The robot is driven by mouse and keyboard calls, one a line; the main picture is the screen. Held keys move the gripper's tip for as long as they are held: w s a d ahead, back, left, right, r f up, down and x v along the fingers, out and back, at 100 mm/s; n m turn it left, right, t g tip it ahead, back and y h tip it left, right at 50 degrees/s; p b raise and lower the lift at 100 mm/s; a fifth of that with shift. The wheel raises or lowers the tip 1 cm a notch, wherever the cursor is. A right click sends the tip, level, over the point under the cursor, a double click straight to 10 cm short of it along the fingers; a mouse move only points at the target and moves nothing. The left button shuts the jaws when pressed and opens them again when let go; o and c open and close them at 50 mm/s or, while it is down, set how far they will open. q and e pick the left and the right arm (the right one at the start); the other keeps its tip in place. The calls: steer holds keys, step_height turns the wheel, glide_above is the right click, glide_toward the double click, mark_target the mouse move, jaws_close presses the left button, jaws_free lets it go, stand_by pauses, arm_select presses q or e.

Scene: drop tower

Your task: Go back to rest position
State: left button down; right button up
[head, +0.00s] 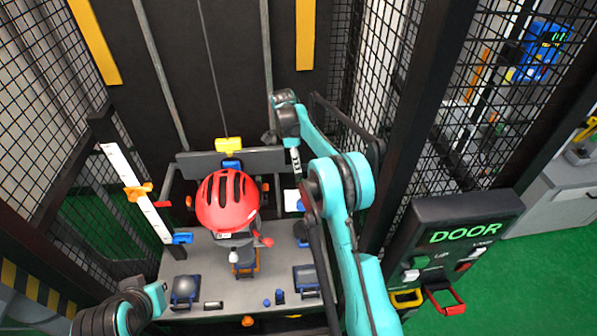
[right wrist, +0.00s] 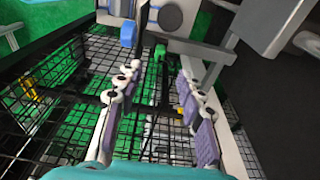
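My right arm rises in teal from the bottom right of the head view and bends over the drop tower's platform. Its gripper (head: 296,163) is small and partly hidden by the arm, right of the red helmet (head: 227,201). In the right wrist view the two fingers of this gripper (right wrist: 159,74) stand apart with nothing between their pads. My left arm shows only in part at the bottom left of the head view, and its gripper is out of the picture. The helmet sits on a dummy (head: 243,254) on the grey platform (head: 210,251).
A yellow block (head: 228,146) hangs on a cable above the helmet. A white scale (head: 136,193) with an orange pointer stands left. Mesh panels flank the tower. A DOOR control box (head: 456,232) stands right of my right arm. Green floor (head: 539,270) lies open beyond it.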

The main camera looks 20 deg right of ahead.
steer(key=shift+a+r, duration=0.15)
steer(key=shift+r, duration=0.85)
steer(key=s+a+r+n+t+b, duration=0.25)
steer(key=s+n+b, duration=0.2)
steer(key=s, duration=0.25)
steer(key=s+a+r+n+t+b, duration=0.1)
steer(key=s+a+r+n+b, duration=0.15)
steer(key=s+r+n, duration=0.4)
steer(key=s+a+f+n+t+b, duration=0.1)
steer(key=s+f+n+b, duration=0.1)
steer(key=s+f, duration=0.3)
steer(key=s+a+f+n+t+y+b, duration=0.1)
steer(key=s+f+n, duration=0.3)
steer(key=s, duration=0.6)
steer(key=s+a+f+n+t+b, duration=0.1)
steer(key=s+f+n+t+b, duration=0.1)
steer(key=s, duration=0.6)
step_height(320, 180, down, 4)
steer(key=shift+s+a+r+n+y+b, duration=0.2)
steer(key=shift+n+y+b, duration=0.2)
steer(key=shift+n+b, duration=0.6)
